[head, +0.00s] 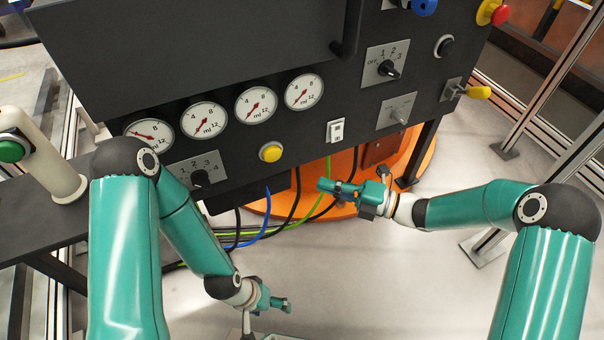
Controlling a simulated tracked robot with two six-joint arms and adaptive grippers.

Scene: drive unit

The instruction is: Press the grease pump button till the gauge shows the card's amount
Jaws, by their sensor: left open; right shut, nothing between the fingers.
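A panel carries a row of several round white gauges marked in ml. The leftmost gauge (149,134) has its red needle pointing left. The needles of the second gauge (204,120), third gauge (256,104) and rightmost gauge (303,92) point down-left. A yellow push button (270,152) sits below the gauges; a green button (11,150) tops a pale post at the left. I cannot tell which is the grease pump's. No card is readable. My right gripper (326,187) is shut and empty, below and right of the yellow button. My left gripper (281,304) is open, low, well below the panel.
A selector knob (200,177) sits below the gauges, another (388,69) at upper right. A white rocker switch (336,130), toggle (400,115) and yellow-handled lever (477,92) share the panel. Cables hang below it before an orange base (345,160). Floor in front is mostly clear.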

